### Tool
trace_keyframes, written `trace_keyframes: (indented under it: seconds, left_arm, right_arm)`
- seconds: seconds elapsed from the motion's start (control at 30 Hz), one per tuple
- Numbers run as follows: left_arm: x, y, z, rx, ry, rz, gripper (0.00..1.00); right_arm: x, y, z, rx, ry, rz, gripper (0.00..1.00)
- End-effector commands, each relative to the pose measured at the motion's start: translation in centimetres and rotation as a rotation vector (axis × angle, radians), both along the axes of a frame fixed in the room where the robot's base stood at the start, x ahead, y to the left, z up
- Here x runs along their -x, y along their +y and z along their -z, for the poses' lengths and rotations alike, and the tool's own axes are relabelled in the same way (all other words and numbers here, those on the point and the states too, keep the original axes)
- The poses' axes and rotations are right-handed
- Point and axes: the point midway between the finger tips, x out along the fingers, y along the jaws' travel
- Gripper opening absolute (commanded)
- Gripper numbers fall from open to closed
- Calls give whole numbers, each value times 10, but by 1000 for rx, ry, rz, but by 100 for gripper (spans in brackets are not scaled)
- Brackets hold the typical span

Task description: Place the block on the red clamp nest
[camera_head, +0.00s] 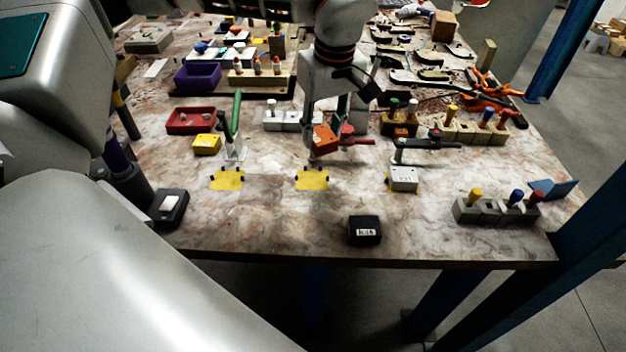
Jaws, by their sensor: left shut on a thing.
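My left gripper (325,128) points down over the middle of the table, shut on an orange-red block (324,139). The block is held tilted above the table, just behind the red clamp's yellow nest plate (312,181). The red clamp handle (357,142) shows just right of the block; the clamp's body is partly hidden by my gripper and the block. The yellow plate has small dark posts at its corners and nothing on it. My right gripper is not in view.
A green-handled clamp (236,115) stands left by an empty yellow plate (227,180). A black-handled clamp (430,145) stands right, with a grey block (404,179) at its nest. A black box (364,230) sits near the front edge.

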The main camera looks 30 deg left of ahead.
Motion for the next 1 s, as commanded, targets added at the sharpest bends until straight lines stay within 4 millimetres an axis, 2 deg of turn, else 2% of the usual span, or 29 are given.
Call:
trace_keyframes:
  seconds: [0.03, 0.2, 0.33, 0.5, 0.57, 0.67, 1.0]
  left_arm:
    - [-5, 4, -15, 6, -12, -145, 0]
    - [-4, 15, -56, 17, -19, -616, 0]
    - [-1, 18, -79, 24, -15, -873, 0]
    - [3, 18, -93, 25, -9, -1045, 0]
    - [4, 18, -91, 24, -6, -1067, 0]
    - [4, 19, -76, 23, -3, -1078, 0]
    - [5, 18, -1, 22, 0, -1074, 0]
  right_arm:
    - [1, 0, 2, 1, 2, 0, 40]
    - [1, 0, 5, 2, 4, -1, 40]
    - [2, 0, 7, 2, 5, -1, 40]
    - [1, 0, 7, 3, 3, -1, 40]
    - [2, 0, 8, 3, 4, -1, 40]
    - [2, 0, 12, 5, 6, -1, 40]
    - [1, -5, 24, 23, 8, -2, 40]
